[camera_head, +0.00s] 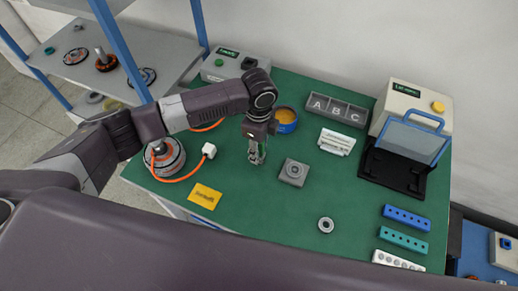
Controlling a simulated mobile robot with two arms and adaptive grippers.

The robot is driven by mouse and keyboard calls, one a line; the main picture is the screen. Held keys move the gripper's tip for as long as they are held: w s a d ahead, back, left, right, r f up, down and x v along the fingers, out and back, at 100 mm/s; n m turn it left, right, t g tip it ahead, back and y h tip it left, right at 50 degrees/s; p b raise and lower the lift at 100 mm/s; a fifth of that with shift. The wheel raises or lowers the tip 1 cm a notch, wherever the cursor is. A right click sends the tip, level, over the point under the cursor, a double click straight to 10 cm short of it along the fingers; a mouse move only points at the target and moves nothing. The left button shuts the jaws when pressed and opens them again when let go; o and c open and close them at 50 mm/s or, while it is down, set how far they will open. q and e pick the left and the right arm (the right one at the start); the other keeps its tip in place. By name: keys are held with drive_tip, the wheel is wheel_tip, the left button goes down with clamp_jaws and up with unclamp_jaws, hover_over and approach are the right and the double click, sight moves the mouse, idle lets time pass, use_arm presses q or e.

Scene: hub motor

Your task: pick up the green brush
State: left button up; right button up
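My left gripper (256,158) points down over the middle-left of the green worktable (245,215), just in front of a blue-rimmed round tin with yellow-orange contents (285,119). Its fingers look close together, but they are small, and I cannot tell whether they are open or shut. I cannot make out a green brush clearly; the area behind and under the gripper is partly hidden. My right gripper is not in view.
A grey square block (293,172) stands right of the gripper, a white cable plug (208,150) left. A wound motor part (165,158), yellow card (205,196), ABC tray (336,110), black-based stand (393,172) and ring (326,225) are around.

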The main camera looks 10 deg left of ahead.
use_arm(q)
drive_tip(key=shift+f, duration=1.55)
drive_tip(key=shift+c, duration=0.4)
clamp_jaws()
drive_tip(key=shift+r, duration=0.1)
